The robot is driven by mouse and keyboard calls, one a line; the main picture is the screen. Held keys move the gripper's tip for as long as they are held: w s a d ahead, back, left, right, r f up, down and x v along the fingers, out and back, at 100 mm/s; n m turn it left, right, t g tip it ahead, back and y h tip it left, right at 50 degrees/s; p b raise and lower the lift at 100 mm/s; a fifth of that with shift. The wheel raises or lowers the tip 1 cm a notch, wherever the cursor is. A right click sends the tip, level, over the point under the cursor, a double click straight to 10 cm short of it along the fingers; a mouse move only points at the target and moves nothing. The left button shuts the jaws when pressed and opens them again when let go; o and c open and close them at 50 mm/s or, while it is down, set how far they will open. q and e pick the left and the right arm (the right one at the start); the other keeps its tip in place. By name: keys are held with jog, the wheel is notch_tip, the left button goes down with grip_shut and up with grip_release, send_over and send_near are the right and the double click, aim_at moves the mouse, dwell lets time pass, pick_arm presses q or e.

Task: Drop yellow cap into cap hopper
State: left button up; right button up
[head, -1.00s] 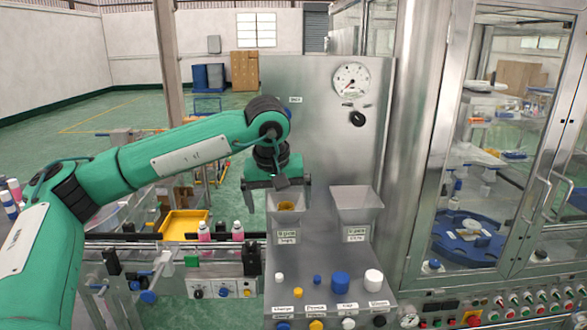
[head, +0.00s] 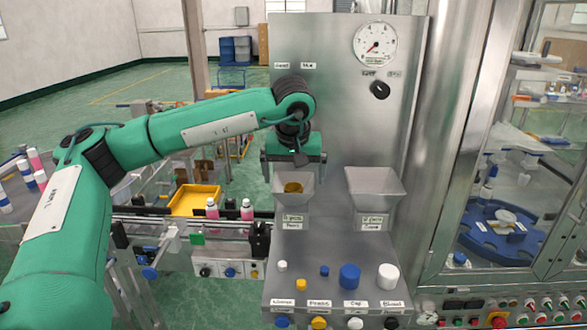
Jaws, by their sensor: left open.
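Two metal hoppers stand on the front of the steel machine. The right hopper (head: 374,189) looks empty. The hopper labels are too small to read surely. My right gripper is not in view.
Several small caps and knobs, including a blue one (head: 349,276) and a white one (head: 388,276), stand on the machine's lower ledge. A yellow tray (head: 194,200) and pink bottles (head: 246,210) are at the left. A glass-doored cabinet (head: 500,150) closes off the right.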

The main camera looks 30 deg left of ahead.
aim_at(293, 190)
pick_arm(q)
jog(key=b+x, duration=0.2)
jog(key=x, duration=0.1)
jog(key=shift+s+f, duration=0.2)
jog(key=shift+b+x, duration=0.4)
jog(key=shift+x, duration=0.35)
jog(key=shift+w+a+f, duration=0.1)
jog(key=shift+w+f, duration=0.1)
jog(key=shift+f, duration=0.15)
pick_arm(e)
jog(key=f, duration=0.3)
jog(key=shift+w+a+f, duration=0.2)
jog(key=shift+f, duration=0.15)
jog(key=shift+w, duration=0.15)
pick_arm(q)
jog(key=c, duration=0.6)
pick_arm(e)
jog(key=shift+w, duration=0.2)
